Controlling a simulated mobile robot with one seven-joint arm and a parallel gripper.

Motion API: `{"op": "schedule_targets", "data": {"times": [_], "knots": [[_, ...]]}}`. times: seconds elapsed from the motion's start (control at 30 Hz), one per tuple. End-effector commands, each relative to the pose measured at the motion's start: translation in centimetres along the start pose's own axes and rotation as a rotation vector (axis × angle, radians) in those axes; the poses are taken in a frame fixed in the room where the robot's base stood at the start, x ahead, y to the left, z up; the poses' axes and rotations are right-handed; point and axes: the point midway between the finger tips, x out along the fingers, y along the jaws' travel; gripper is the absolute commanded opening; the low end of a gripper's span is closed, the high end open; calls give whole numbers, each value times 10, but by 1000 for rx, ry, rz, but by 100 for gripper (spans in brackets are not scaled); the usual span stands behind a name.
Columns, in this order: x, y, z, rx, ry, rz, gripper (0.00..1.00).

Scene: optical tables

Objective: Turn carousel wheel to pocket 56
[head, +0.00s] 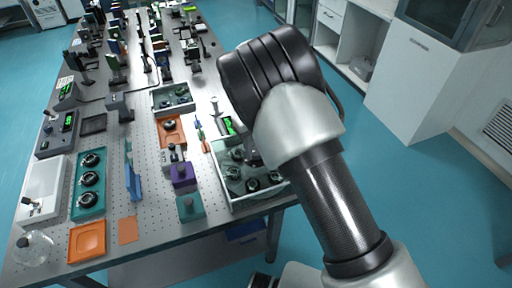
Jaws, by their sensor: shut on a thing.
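My arm (335,205) reaches up from the lower right and bends at a black joint. It covers part of the table's right side. My gripper is hidden behind the arm, so its jaws and what lies between them do not show. I cannot make out the carousel wheel or any pocket number. A small device with a green display (228,125) stands just left of the arm, partly covered. Below it a pale-walled tray (226,199) holds several round black-and-silver parts, and the arm hides its right side.
The perforated optical table (150,205) is crowded with mounts and devices. A purple block (183,177) and a teal block (190,208) stand near its front edge. A teal tray with black knobs (90,180) is at left. White cabinets (415,85) stand right, with open floor between.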

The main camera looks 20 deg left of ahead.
Motion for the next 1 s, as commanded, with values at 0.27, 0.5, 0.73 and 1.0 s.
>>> {"op": "schedule_targets", "data": {"times": [0.27, 0.5, 0.73, 1.0], "knots": [[-2, -1, 1, 28, -4, -1, 0], [-2, -1, 1, 31, -4, -1, 0], [-2, -1, 1, 30, -3, -1, 44], [-1, 0, 0, 30, -1, 0, 51]]}}
